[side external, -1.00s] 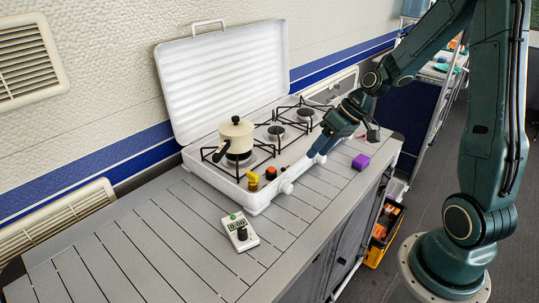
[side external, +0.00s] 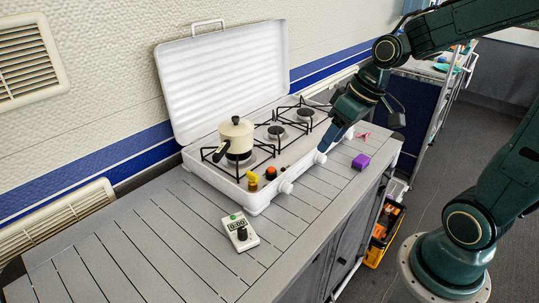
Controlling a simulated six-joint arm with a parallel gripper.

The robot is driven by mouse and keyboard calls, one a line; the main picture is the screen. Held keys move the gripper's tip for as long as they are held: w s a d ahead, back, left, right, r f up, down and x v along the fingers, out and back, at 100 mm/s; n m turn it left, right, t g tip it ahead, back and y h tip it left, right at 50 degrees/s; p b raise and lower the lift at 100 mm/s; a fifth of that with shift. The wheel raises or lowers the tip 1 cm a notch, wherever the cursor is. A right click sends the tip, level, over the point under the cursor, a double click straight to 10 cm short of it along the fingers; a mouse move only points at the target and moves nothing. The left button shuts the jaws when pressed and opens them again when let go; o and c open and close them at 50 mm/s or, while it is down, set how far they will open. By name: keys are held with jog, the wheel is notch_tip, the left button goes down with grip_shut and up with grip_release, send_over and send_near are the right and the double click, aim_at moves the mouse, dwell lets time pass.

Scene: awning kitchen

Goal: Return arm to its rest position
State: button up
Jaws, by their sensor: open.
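My gripper (side external: 330,140) points down and left beside the front right edge of the white camping stove (side external: 262,207). It is open, and nothing shows in it. Whether its tips touch the stove or only overlap it in the picture I cannot tell. My arm reaches in from the right side of the side external view. The stove's lid (side external: 226,78) stands open against the wall. A cream pot (side external: 236,133) with a dark handle sits on the left burner.
A purple block (side external: 361,162) and a small pink item (side external: 363,135) lie right of the stove. An orange crate (side external: 384,235) stands on the floor. The left counter is clear.

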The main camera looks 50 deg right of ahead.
jog(key=s+a+r+t+h, duration=0.1)
jog(key=s+a+r, duration=0.2)
jog(key=s+r, duration=0.3)
jog(key=shift+s+a+r+t+h, duration=0.2)
jog(key=shift+s+r+t+h, duration=0.15)
jog(key=shift+s, duration=2.5)
jog(key=shift+f, duration=0.1)
